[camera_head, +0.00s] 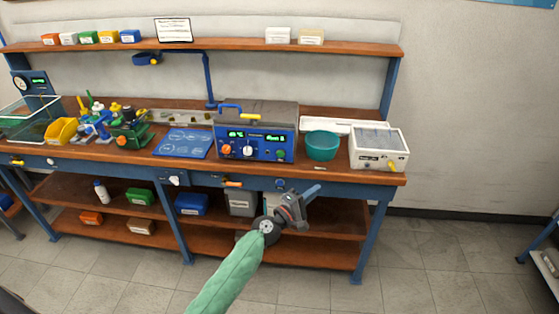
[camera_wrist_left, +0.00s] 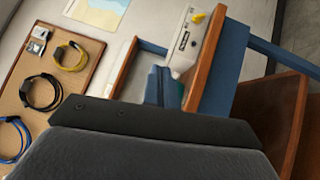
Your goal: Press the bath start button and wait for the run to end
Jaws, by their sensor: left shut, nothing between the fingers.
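A blue-fronted unit (camera_head: 256,146) with a grey top stands on the bench, with two lit green displays, an orange-red knob, a white knob and a green button (camera_head: 281,153). To its right is a white box (camera_head: 366,158) with a pale lid and a yellow knob; a white box with a yellow knob also shows in the left wrist view (camera_wrist_left: 190,40). I cannot tell from labels which is the bath. My left gripper (camera_head: 306,197) is shut and empty, in front of the bench below the top's front edge, touching neither unit. My right gripper is out of view.
A teal bowl (camera_head: 321,146) stands between the two units. A blue mat (camera_head: 183,143) and a green fixture (camera_head: 131,135) are to the left. The bench's wooden front edge (camera_head: 340,175) lies above my gripper.

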